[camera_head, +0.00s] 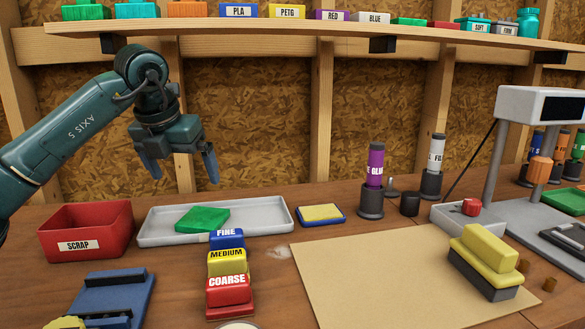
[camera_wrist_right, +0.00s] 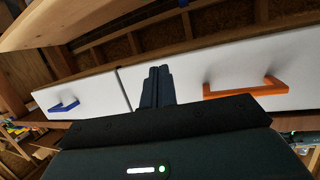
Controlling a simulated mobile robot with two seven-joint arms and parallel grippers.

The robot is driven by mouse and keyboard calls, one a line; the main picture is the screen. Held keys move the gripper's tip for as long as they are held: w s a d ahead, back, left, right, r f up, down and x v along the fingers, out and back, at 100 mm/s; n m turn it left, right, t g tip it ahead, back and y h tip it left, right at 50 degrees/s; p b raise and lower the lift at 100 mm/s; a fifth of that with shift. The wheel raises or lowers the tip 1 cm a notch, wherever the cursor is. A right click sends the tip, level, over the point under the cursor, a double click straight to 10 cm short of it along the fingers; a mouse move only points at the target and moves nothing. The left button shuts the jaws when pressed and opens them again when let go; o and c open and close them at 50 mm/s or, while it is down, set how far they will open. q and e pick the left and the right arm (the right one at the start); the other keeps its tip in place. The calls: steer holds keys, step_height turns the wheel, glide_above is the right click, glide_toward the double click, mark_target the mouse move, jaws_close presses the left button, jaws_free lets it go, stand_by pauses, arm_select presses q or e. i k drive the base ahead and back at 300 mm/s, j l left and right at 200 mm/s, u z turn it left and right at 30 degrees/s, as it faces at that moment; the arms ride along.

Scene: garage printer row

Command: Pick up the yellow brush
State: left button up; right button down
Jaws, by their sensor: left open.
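The yellow brush (camera_head: 485,248) has a yellow block handle over dark bristles. It stands on the right part of the tan sheet (camera_head: 385,280) on the workbench. My left gripper (camera_head: 183,174) is open and empty, pointing down above the back left of the bench, far to the left of the brush. My right gripper (camera_wrist_right: 158,72) shows in the right wrist view with its two dark fingers together and nothing seen between them. It faces white drawer fronts, and the brush is not in that view.
A red scrap bin (camera_head: 85,232), a grey tray (camera_head: 155,227) with a green piece (camera_head: 203,219), and FINE, MEDIUM and COARSE blocks (camera_head: 229,291) occupy the left. A printer (camera_head: 541,104) stands right of the brush. A shelf (camera_head: 300,32) runs above. Drawers have blue (camera_wrist_right: 64,107) and orange (camera_wrist_right: 246,90) handles.

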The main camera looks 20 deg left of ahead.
mark_target(488, 261)
steer(key=k+l, duration=1.2)
steer(key=l, duration=0.15)
